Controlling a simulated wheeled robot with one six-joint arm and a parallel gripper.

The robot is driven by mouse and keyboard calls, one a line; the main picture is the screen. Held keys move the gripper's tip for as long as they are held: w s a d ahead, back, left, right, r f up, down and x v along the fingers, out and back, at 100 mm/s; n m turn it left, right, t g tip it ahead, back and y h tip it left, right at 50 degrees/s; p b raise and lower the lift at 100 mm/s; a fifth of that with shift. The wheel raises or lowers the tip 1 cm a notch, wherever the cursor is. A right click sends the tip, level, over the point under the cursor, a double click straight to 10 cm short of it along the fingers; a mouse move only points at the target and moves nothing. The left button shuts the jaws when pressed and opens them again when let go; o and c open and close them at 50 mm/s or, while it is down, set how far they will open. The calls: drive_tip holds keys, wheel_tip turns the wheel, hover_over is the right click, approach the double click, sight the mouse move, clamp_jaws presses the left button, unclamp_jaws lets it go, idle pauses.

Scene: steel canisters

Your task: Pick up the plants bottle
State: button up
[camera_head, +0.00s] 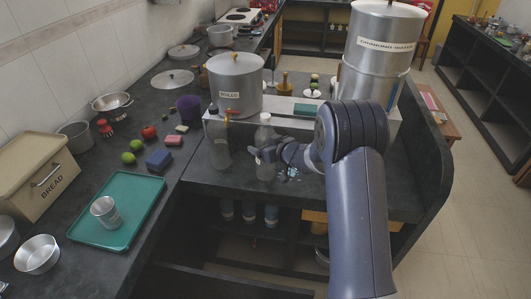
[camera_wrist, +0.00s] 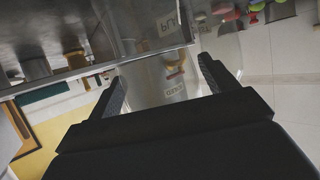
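Two clear bottles stand upright on the dark counter in front of the grey raised ledge in the head view. The right one (camera_head: 265,135) has a white cap; the left one (camera_head: 219,150) has a dark cap. I cannot read a plants label on either in the head view. My gripper (camera_head: 262,156) is at the side of the right bottle, around its middle. In the wrist view my gripper (camera_wrist: 163,82) has its two fingers wide apart, with a clear bottle (camera_wrist: 150,82) at and beyond the fingertips. Whether either finger touches it cannot be told.
A large BOILED pot (camera_head: 235,78) stands behind the bottles. A tall steel canister (camera_head: 375,60) stands on the grey ledge (camera_head: 300,127) to the right. A purple cup (camera_head: 189,108), a green tray (camera_head: 122,235) and a bread box (camera_head: 35,175) are at left.

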drive_tip(key=c, duration=1.2)
drive_tip(key=shift+r, duration=0.15)
drive_tip(key=shift+c, duration=1.2)
